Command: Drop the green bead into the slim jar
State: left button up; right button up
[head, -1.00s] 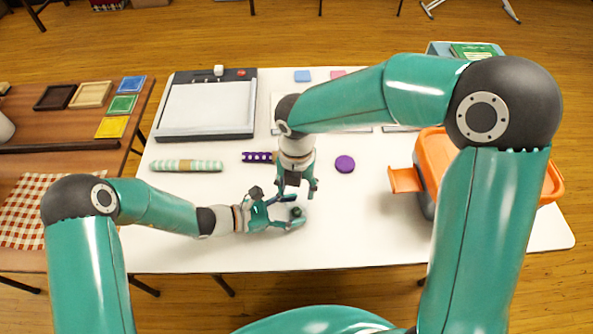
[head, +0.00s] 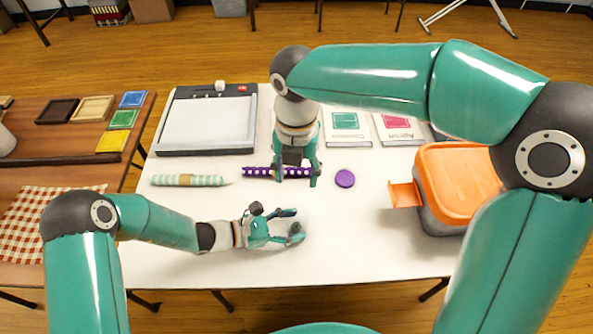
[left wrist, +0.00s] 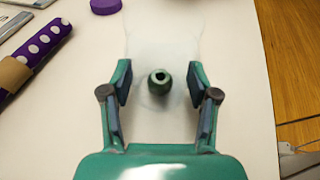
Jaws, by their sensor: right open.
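The slim jar (left wrist: 165,40) is clear glass, so only a faint outline shows. The jar is also faint in the head view (head: 304,218). The green bead (left wrist: 159,82) shows through the glass, low inside the jar, its dark hole facing the left wrist camera. In the head view my left gripper (head: 294,226) is low over the front of the white table. My right gripper (head: 298,181) is open and empty, behind the jar near a purple dotted roll.
The purple roll (head: 262,172), a striped roll (head: 187,180) and a purple disc (head: 345,178) lie on the white table (head: 370,235). A paper trimmer (head: 208,122) is at the back left. An orange-lidded container (head: 457,180) stands right. The front right is clear.

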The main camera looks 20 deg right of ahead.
pick_arm(q)
jog(key=o, duration=0.5)
jog(key=shift+c, duration=0.2)
jog(key=shift+a, duration=0.1)
